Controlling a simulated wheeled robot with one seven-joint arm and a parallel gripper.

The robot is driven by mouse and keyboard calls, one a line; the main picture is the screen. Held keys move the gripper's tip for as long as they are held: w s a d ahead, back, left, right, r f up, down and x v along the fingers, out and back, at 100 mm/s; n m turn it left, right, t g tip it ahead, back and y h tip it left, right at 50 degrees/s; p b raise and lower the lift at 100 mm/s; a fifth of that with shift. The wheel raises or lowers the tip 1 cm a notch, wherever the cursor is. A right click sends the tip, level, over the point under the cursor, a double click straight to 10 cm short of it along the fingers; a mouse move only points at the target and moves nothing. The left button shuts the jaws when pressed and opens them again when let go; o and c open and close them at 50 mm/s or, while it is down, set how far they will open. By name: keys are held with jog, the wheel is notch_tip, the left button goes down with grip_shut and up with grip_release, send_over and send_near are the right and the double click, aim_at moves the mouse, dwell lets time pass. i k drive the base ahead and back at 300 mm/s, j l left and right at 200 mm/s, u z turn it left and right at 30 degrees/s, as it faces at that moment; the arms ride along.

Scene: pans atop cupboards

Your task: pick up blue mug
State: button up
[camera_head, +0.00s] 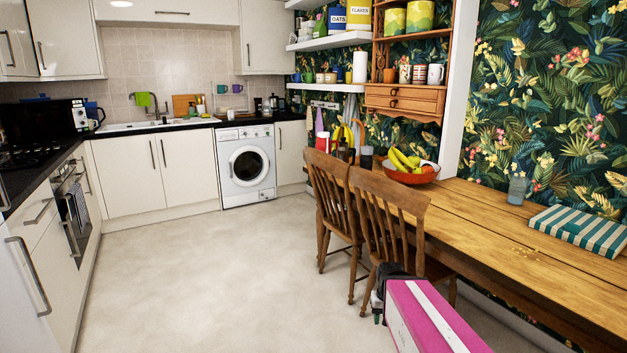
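A small blue-grey cup or mug (517,190) stands upright on the wooden table (480,205), near the patterned wall. No handle is clear on it. I cannot tell for sure which one is the blue mug. The dark end of my arm, my gripper (378,302), shows low in the picture by the front chair, left of my pink and white arm link. It is far from all these mugs. Its fingers are too small and hidden to read.
Two wooden chairs (390,215) stand along the table's left side. A red bowl of fruit (410,174) and a striped teal and white box (585,230) are on the table. A washing machine (246,166) is at the back. The pale floor (200,270) at left is clear.

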aim_at(297, 76)
jog(key=i+j+u, duration=0.3)
jog(key=i, duration=0.2)
jog(key=i+j+u, duration=0.15)
jog(key=i+u, duration=0.15)
jog(key=i, duration=0.2)
jog(key=i+u, duration=0.3)
jog(key=i, duration=2.5)
jog(key=i+j+z, duration=0.15)
jog(key=i, duration=0.4)
jog(key=i+j, duration=0.1)
jog(key=i, duration=0.45)
